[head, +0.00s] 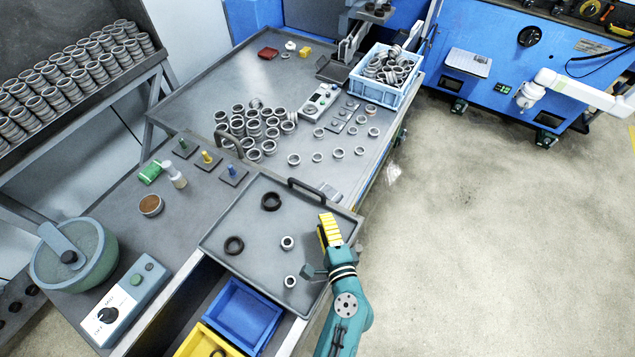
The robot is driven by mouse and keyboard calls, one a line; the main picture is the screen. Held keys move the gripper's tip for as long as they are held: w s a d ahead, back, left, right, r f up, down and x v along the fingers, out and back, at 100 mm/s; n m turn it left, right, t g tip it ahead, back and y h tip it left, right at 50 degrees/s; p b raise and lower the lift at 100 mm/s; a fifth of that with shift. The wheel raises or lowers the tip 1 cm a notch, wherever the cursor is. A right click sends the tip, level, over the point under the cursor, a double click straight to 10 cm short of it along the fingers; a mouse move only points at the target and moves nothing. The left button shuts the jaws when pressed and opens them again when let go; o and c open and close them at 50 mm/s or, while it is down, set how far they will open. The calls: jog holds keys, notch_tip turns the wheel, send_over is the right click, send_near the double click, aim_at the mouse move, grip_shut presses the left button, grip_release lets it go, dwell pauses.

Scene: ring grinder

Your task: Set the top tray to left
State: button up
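The top tray (262,222) is a grey, shallow, square tray on the near right part of the workbench. It holds two dark rings (271,201) and two small light metal rings (290,282). A dark handle (307,188) stands at its far edge. My gripper (329,230), teal with a yellow striped part at its end, is over the tray's right side. Its fingers are not clear, so I cannot tell whether it is open or whether it touches the tray.
Below the tray, an open drawer shows a blue bin (243,312) and a yellow bin (207,343). Left are a green round bowl machine (75,258) and a control box (125,302). Several metal rings (262,128) and a blue crate (384,75) stand behind. The floor at right is clear.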

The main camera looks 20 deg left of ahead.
aim_at(307, 187)
jog(key=f, duration=0.1)
jog(key=s+f, duration=0.1)
jog(key=shift+s+f, duration=0.3)
jog(key=shift+s+a, duration=0.15)
jog(key=shift+s, duration=0.05)
jog(key=b+x, duration=0.4)
jog(key=x, duration=1.1)
jog(key=shift+w, duration=0.25)
jog(key=shift+w+a+b, duration=0.3)
jog(key=shift+w, duration=0.1)
grip_shut()
jog(key=shift+s, duration=0.1)
